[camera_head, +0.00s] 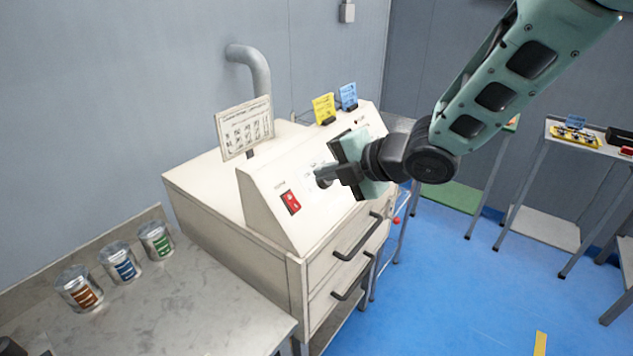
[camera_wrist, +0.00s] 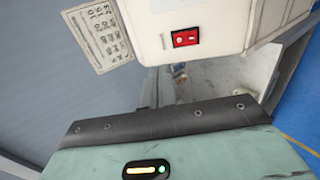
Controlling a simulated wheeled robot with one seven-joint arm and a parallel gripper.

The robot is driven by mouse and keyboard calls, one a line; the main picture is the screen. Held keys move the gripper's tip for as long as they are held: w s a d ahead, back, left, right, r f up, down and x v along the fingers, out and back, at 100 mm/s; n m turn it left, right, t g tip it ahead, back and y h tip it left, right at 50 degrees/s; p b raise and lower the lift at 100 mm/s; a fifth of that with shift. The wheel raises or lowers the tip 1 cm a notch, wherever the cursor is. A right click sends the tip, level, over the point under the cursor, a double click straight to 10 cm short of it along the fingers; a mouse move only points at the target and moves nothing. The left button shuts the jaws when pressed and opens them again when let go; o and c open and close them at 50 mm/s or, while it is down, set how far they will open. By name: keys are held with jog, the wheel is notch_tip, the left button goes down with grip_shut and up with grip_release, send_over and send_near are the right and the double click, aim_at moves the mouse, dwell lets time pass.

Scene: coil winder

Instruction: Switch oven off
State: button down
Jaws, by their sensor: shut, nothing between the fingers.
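The oven (camera_head: 215,195) is a cream cabinet with a sloped control panel and two dark front handles. A red rocker switch (camera_head: 290,202) sits at the left of the panel. The switch also shows in the wrist view (camera_wrist: 185,38), at the top, right of the middle; its rocker position is too small to tell. My gripper (camera_head: 326,178) is shut and empty, close in front of the panel, to the right of the switch and apart from it.
A printed card (camera_head: 245,128) stands behind the panel, with yellow (camera_head: 324,108) and blue (camera_head: 348,96) tags on the panel's top edge. Several cans (camera_head: 122,262) stand on the grey bench (camera_head: 200,315) at left. The blue floor at right is open before side tables.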

jog(key=shift+s+d+r, duration=0.45)
jog(key=shift+d+r, duration=0.1)
jog(key=shift+r, duration=0.2)
jog(key=shift+s+d+r, duration=0.4)
jog(key=shift+d+r, duration=0.15)
jog(key=shift+r, duration=0.15)
jog(key=s+d+f+m+g+h, duration=0.1)
jog(key=s+d+m+g+h, duration=0.1)
jog(key=s+m, duration=0.5)
jog(key=s+d+f+m+g+h, duration=0.2)
jog(key=s+m, duration=0.4)
jog(key=s, duration=0.5)
jog(key=s+d+f+m+g+h+b, duration=0.1)
jog(key=s+d+m+g+h, duration=0.2)
jog(key=s+m, duration=0.4)
jog(key=shift+s+d+f+m+h, duration=0.3)
jog(key=shift+s+d+h, duration=0.55)
jog(key=shift+s, duration=0.2)
